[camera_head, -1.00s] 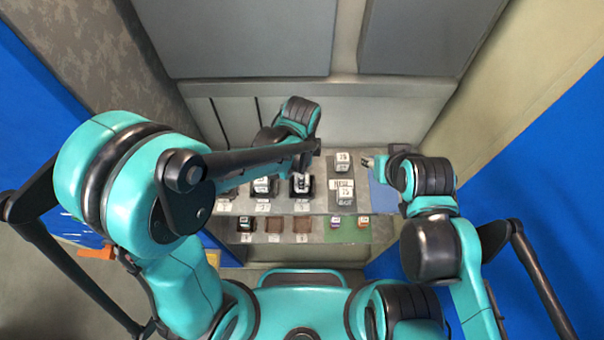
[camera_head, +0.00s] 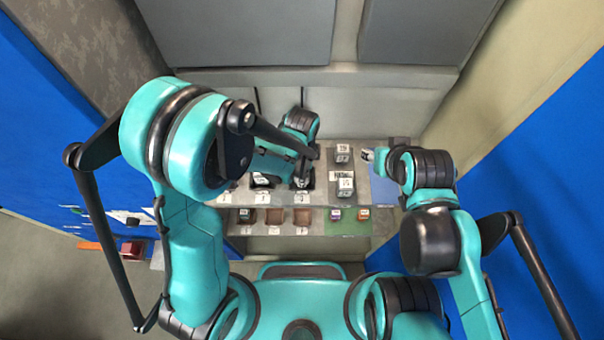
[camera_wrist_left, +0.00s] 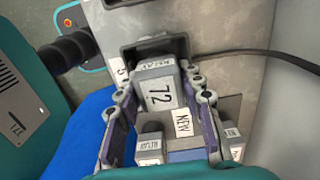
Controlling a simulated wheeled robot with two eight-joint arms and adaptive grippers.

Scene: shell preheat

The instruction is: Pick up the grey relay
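A grey relay (camera_wrist_left: 158,92) with white labels, one reading 72, stands at a black-rimmed socket (camera_wrist_left: 127,50) in the left wrist view. My left gripper (camera_wrist_left: 160,88) has its fingers on either side of this relay, with what look like narrow gaps. In the head view my left gripper (camera_head: 303,178) is over the row of sockets and mostly hides the relay. Two more grey relays, one upper (camera_head: 343,153) and one lower (camera_head: 345,187), stand by the NEW label on the right. My right gripper (camera_head: 367,155) is beside them; its finger opening is too small to judge.
A lower shelf (camera_head: 260,229) holds small brown and dark blocks on the left and coloured blocks on a green mat (camera_head: 350,226). Grey panels (camera_head: 240,35) rise behind. A dark cable (camera_wrist_left: 260,55) crosses the left wrist view.

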